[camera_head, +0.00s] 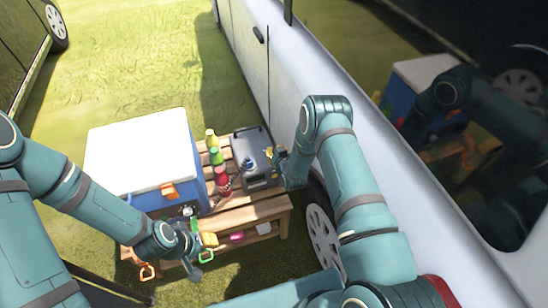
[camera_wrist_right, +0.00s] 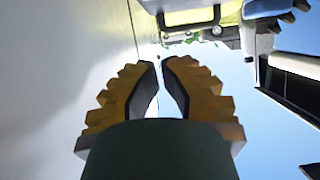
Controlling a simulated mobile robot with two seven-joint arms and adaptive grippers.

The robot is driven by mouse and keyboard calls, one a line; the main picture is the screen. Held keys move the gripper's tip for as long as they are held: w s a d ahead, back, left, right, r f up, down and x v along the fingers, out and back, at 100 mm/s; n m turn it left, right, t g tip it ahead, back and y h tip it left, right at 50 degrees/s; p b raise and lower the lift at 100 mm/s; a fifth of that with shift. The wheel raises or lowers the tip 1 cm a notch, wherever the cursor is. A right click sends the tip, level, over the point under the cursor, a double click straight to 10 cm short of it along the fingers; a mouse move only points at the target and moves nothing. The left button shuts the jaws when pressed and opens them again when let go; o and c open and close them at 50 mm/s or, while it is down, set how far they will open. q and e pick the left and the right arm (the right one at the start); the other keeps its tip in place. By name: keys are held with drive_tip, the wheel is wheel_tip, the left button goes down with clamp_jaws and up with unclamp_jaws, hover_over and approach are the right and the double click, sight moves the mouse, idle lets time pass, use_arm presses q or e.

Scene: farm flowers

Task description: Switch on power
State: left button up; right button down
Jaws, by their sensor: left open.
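A dark grey power box (camera_head: 252,150) stands on the right end of the wooden bench, beside the white vehicle. A small dark-blue item shows on its top; its switch is too small to make out. My right gripper (camera_head: 276,158) is at the box's right side in the head view; contact cannot be told. In the right wrist view its yellow-backed fingers (camera_wrist_right: 159,66) have tips close together with a narrow gap and nothing visible between them. My left gripper (camera_head: 193,250) is open and empty in front of the bench, below the blue cooler.
A blue cooler (camera_head: 188,185) with a white lid (camera_head: 140,150) fills the bench's left side. Several bottles, including a red one (camera_head: 222,183), stand between cooler and box. The white vehicle (camera_head: 285,85) closes off the right.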

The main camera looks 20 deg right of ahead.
drive_tip(key=w+f, duration=0.1)
drive_tip(key=f+b, duration=0.1)
drive_tip(key=f, duration=0.1)
drive_tip(key=shift+w+f, duration=0.1)
drive_tip(key=shift+w, duration=0.3)
drive_tip(key=shift+s+f, duration=0.1)
drive_tip(key=shift+f, duration=0.7)
drive_tip(key=shift+s, duration=0.1)
